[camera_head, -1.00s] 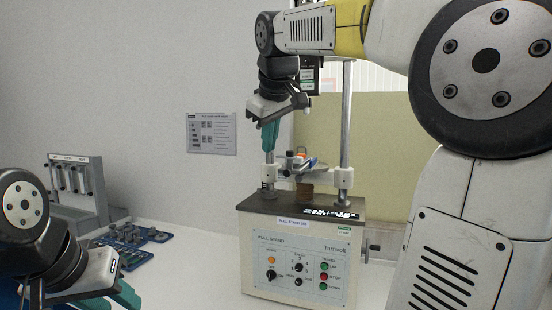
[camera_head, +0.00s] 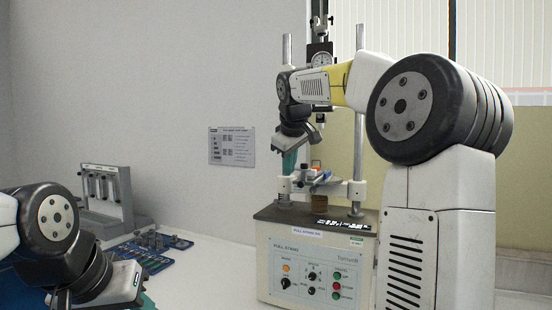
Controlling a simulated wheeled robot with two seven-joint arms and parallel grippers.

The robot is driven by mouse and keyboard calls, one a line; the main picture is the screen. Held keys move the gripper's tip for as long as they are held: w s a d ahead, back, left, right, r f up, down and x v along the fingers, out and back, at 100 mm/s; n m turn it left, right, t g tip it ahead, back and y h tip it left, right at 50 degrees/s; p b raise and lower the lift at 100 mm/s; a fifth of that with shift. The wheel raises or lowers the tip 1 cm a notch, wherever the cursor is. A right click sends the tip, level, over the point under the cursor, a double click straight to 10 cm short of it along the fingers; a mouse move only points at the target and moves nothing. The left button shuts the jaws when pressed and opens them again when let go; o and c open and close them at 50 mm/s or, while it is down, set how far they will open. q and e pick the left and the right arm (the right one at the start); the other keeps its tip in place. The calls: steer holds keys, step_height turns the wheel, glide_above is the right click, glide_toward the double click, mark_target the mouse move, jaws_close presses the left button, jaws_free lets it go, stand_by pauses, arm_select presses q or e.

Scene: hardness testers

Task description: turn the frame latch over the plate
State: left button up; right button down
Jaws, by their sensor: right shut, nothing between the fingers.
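The pull stand (camera_head: 314,265) is a cream box with a dark top, buttons and two upright posts. A light crosspiece (camera_head: 333,188) joins the posts low above the top, with white clamps at its ends. Small blue, red and orange parts (camera_head: 318,178) sit around its middle; I cannot tell which is the frame latch or the plate. My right gripper (camera_head: 289,163) has teal fingers pointing down, shut and empty, at the left post just above the left clamp; contact is unclear. My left gripper (camera_head: 146,300) is at the bottom left, mostly cut off by the picture edge.
A dial gauge (camera_head: 321,60) hangs high between the posts. A grey rack (camera_head: 107,195) and blue trays with small parts (camera_head: 150,247) stand at the left. A notice (camera_head: 232,146) is on the wall. White table between the trays and stand is clear.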

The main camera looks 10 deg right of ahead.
steer(key=shift+w+d, duration=0.75)
